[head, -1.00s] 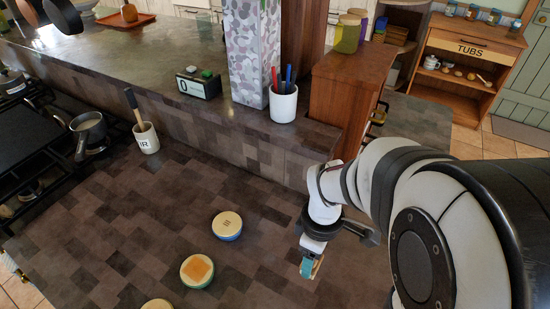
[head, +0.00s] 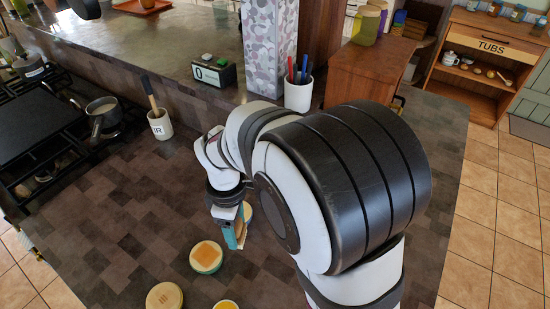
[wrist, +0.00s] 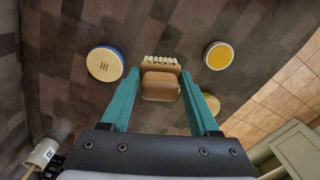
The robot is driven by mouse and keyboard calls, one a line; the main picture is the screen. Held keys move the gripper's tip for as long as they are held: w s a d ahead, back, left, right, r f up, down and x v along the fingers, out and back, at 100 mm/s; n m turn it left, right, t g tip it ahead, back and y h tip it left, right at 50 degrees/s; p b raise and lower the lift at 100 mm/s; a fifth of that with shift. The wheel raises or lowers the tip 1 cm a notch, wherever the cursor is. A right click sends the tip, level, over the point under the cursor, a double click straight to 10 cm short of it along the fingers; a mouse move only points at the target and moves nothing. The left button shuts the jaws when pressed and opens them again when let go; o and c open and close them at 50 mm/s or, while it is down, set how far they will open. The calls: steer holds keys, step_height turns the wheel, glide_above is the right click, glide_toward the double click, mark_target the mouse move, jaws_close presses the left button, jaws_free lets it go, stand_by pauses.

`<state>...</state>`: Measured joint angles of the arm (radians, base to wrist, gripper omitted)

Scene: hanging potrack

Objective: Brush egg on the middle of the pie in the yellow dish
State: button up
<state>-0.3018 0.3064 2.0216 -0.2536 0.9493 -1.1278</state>
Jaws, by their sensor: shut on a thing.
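My gripper (head: 232,240) is shut on a wooden pastry brush (wrist: 160,84), its pale bristles (wrist: 161,60) showing beyond the fingertips. It hangs between two dishes, apart from the pie in the yellow dish (head: 164,296), which stands at the bottom of the head view with a plain tan crust. In the wrist view this dish (wrist: 211,103) is partly hidden behind the right finger. A small bowl of yellow egg (head: 226,305) is cut by the head view's lower edge; the wrist view shows it whole (wrist: 219,56).
A pie in a green dish (head: 206,257) has an orange square on its middle. A pie in a blue dish (wrist: 104,64) has slits in its crust; my arm partly hides it in the head view. A utensil cup (head: 160,126) stands near the stove. Counter around the pies is clear.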

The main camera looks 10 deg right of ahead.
steer(key=s+a+n, duration=0.2)
steer(key=a, duration=0.9)
steer(key=s+a+n, duration=0.2)
steer(key=s+a, duration=0.1)
steer(key=a, duration=0.7)
steer(key=shift+w+a+f, duration=0.1)
steer(key=shift+f, duration=3.45)
steer(key=shift+s+d+f, duration=0.3)
steer(key=shift+s+f, duration=0.05)
steer(key=shift+f, duration=0.15)
steer(key=shift+c, duration=0.6)
steer(key=shift+s+d+f, duration=0.1)
steer(key=shift+s+d, duration=1.85)
steer(key=shift+s, duration=0.25)
steer(key=shift+w+a, duration=1.15)
steer(key=shift+w, duration=0.2)
steer(key=shift+w+a, duration=1.15)
steer(key=shift+w, duration=0.15)
steer(key=shift+s+d, duration=0.15)
steer(key=shift+d, duration=0.15)
steer(key=shift+s+d, duration=2.05)
steer(key=shift+s, duration=0.25)
steer(key=shift+w+a, duration=2.1)
steer(key=shift+w, duration=0.3)
steer(key=shift+w+a, duration=0.15)
step_height(320, 180, up, 8)
